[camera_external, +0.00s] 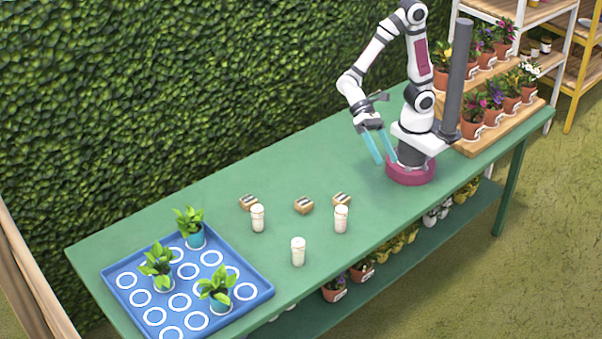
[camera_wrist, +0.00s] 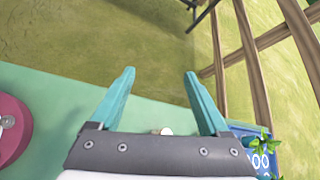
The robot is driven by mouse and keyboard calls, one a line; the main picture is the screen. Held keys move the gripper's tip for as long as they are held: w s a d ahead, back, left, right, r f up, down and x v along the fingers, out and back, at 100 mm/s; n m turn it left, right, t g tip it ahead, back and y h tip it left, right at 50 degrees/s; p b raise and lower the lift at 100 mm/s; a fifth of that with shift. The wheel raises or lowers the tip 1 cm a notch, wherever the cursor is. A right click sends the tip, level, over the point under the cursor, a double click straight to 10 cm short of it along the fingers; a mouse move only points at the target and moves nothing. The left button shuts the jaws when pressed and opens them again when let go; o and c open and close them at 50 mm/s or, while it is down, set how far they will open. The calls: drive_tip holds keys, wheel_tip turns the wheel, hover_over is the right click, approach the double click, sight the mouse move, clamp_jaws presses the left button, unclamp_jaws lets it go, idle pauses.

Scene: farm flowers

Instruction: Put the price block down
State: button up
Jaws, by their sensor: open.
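Three small wooden blocks with dark and white tops lie on the green table in the outside view: a left block (camera_external: 249,202), a middle block (camera_external: 303,205) and a right block (camera_external: 341,199). Which one is the price block I cannot tell. My gripper (camera_external: 386,161) is above the table close to my base, to the right of and apart from all the blocks. Its teal fingers are spread with nothing between them, as the wrist view (camera_wrist: 158,72) also shows.
White cylinders stand near the blocks: left (camera_external: 257,219), right (camera_external: 341,220) and front (camera_external: 298,252). A blue tray (camera_external: 262,285) with white rings and three potted plants is at the table's left end. A wooden stand (camera_external: 535,106) of potted flowers is behind my base.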

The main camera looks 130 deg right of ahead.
drive_tip(key=s+d+n+g+h, duration=0.1)
drive_tip(key=s+d+n+h, duration=0.2)
drive_tip(key=s, duration=0.4)
drive_tip(key=s+d+n+g+h, duration=0.1)
drive_tip(key=s+d+n+h, duration=0.2)
drive_tip(key=s+n+h, duration=0.3)
drive_tip(key=shift+s+f+n+g, duration=0.2)
drive_tip(key=shift+s+n+g, duration=0.1)
drive_tip(key=shift+s+n, duration=0.15)
drive_tip(key=shift+o, duration=1.7)
drive_tip(key=w+d+r+n, duration=0.1)
drive_tip(key=w+d+r, duration=0.1)
drive_tip(key=w, duration=0.5)
drive_tip(key=w+d+r+n+h, duration=0.1)
drive_tip(key=w+d+r, duration=0.1)
drive_tip(key=w, duration=0.5)
drive_tip(key=shift+w+d, duration=0.15)
drive_tip(key=shift+d, duration=0.35)
drive_tip(key=w+d+f+n+h, duration=0.1)
drive_tip(key=w+d+n, duration=0.1)
drive_tip(key=w+d, duration=0.3)
drive_tip(key=w+d+f+n, duration=0.1)
drive_tip(key=w+d, duration=0.2)
drive_tip(key=w, duration=0.5)
wheel_tip(320, 180, down, 9)
drive_tip(key=shift+s+a+f, duration=0.2)
drive_tip(key=shift+s+a, duration=0.05)
